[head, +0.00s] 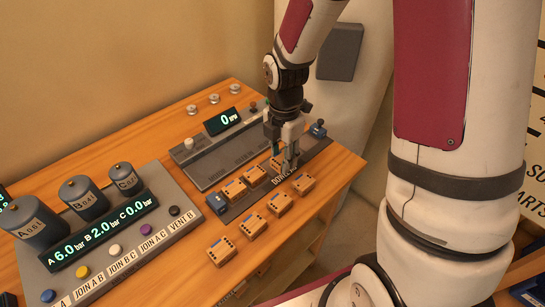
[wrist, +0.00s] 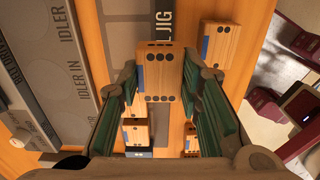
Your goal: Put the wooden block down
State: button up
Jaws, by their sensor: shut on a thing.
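My gripper (head: 283,148) is shut on a wooden block (wrist: 159,72) with dark round holes in its faces. The block sits between the green-lined fingers (wrist: 160,95) in the wrist view. In the head view the held block (head: 277,162) is mostly hidden by the fingers. It is over the grey dowel jig strip (head: 230,213), beside other blocks on that strip. I cannot tell whether its underside touches the jig.
Two blocks (head: 254,176) (head: 235,189) stand on the jig, which has blue end pieces (head: 217,203) (head: 318,130). Several more blocks (head: 280,204) stand in a row in front. A grey panel with a display (head: 222,121) lies behind; a button console (head: 110,240) stands left.

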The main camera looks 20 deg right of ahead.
aim_at(274, 157)
jog(key=w, duration=0.2)
jog(key=w+a, duration=0.1)
jog(key=shift+w+f, duration=0.25)
jog(key=shift+w, duration=0.15)
jog(key=shift+f, duration=1.65)
jog(key=shift+d, duration=0.1)
jog(key=shift+f, duration=0.2)
jog(key=o, duration=1)
jog(key=shift+c, duration=0.2)
jog(key=shift+o, duration=0.3)
jog(key=shift+r, duration=0.1)
